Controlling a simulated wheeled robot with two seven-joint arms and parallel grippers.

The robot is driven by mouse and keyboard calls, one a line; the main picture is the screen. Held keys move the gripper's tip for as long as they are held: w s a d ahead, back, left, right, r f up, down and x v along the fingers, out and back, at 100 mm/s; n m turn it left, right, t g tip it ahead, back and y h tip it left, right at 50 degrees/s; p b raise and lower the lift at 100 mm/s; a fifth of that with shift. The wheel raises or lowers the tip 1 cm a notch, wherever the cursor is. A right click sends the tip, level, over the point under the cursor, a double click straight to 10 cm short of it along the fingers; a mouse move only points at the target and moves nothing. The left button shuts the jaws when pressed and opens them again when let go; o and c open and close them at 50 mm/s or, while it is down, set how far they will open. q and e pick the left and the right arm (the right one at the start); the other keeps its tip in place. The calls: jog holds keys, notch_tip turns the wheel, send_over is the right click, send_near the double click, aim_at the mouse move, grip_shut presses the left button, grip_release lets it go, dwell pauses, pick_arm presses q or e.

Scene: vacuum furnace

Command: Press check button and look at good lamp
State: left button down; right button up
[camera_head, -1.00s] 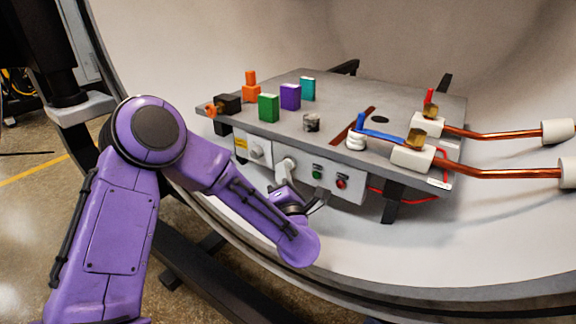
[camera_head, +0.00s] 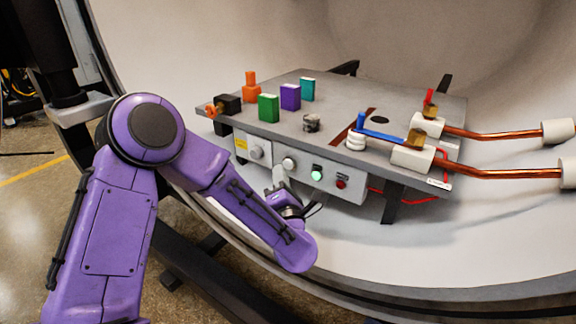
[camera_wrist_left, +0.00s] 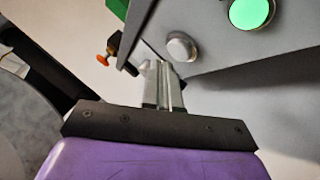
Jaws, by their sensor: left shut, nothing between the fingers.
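A white control box (camera_head: 268,166) hangs under the front edge of the grey table. A round pale button (camera_head: 289,163) sits on it, also seen in the left wrist view (camera_wrist_left: 182,47). The green lamp (camera_head: 316,175) to its right glows bright; it glows in the left wrist view (camera_wrist_left: 250,12) too. The red lamp (camera_head: 341,184) beside it looks dark. My left gripper (camera_head: 280,172) is just below and left of the button. In the left wrist view my left gripper (camera_wrist_left: 161,68) is shut and empty, its tips apart from the button. My right gripper is not in view.
A grey knob (camera_head: 257,153) is left on the box. The grey table top (camera_head: 335,97) carries green, purple and teal blocks, orange and black parts, and a blue lever (camera_head: 385,135). Copper rods (camera_head: 490,135) run right. The curved furnace wall surrounds the table.

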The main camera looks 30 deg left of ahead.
pick_arm(q)
jog(key=s, duration=0.5)
jog(key=shift+a, duration=0.25)
dwell(0.9)
